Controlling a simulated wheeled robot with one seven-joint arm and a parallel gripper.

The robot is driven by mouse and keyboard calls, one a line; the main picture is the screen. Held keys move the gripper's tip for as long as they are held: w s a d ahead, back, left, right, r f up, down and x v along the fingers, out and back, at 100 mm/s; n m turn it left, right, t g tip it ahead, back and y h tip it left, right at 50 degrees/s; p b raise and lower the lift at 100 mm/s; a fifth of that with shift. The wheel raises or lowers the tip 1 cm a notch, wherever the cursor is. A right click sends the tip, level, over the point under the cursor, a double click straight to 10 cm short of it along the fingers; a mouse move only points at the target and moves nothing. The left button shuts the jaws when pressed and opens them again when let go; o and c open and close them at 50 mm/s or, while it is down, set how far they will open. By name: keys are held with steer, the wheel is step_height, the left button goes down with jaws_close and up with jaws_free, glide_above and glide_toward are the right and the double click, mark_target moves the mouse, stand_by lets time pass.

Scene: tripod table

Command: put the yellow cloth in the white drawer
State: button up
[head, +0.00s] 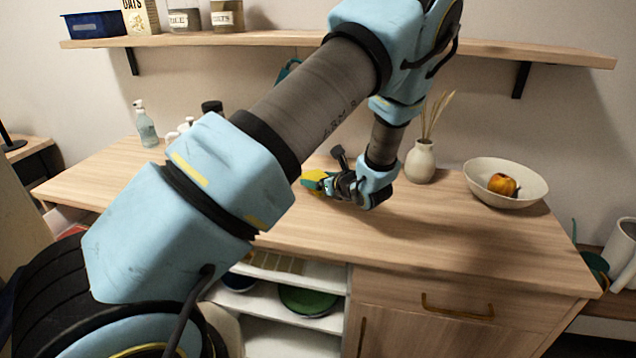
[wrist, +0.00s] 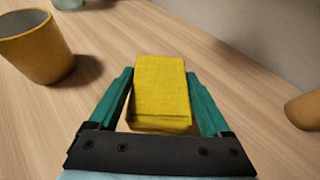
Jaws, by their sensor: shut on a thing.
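The yellow cloth (wrist: 160,85) is a folded block between the two teal fingers of my gripper (wrist: 158,95) in the wrist view. My gripper is shut on it. In the head view my gripper (head: 313,182) is low over the middle of the wooden counter, with a bit of the yellow cloth (head: 312,174) showing at its fingers. I cannot tell whether the cloth touches the counter. No clearly white drawer shows. A wood-fronted drawer (head: 395,291) with a brass handle is under the counter and looks shut. White open shelves (head: 262,300) are left of it, partly behind my arm.
A yellow-orange cup (wrist: 37,48) stands left of the cloth. A brown rounded object (wrist: 304,110) is at the right. A cream vase (head: 420,162) and a white bowl (head: 530,192) with an orange pumpkin-like item stand at the right. The counter's front right is clear.

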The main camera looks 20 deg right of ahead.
steer(key=shift+f, duration=0.9)
steer(key=shift+f, duration=0.15)
steer(key=shift+f, duration=0.1)
steer(key=o, duration=1.2)
steer(key=shift+c, duration=0.2)
